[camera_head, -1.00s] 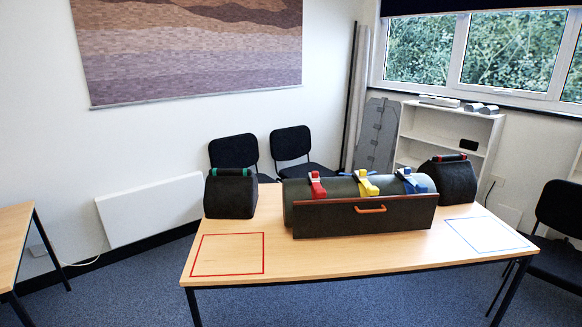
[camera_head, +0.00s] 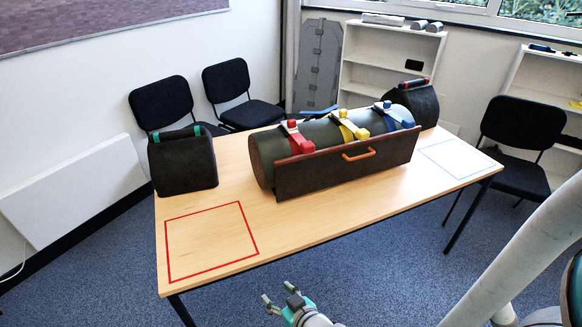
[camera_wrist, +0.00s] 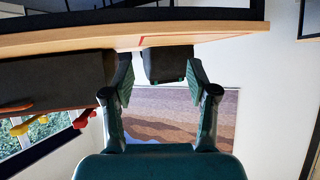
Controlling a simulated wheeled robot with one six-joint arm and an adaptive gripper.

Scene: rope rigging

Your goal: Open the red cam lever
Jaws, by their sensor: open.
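The red cam lever (camera_head: 299,141) sits on a red strap at the left end of a dark green cylinder (camera_head: 259,165), which lies behind a dark front board on the table. It also shows small at the left of the upside-down wrist view (camera_wrist: 84,118). My gripper (camera_head: 278,295) is in front of the table's near edge, well short of the lever. In the wrist view my gripper (camera_wrist: 160,75) has its fingers apart, with nothing held between them. The far side of the lever is hidden.
A yellow lever (camera_head: 350,126) and a blue lever (camera_head: 396,116) stand right of the red one. The board has an orange handle (camera_head: 358,155). Dark bags stand left (camera_head: 183,165) and right (camera_head: 415,102) of the cylinder. The red-outlined square (camera_head: 210,240) is clear.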

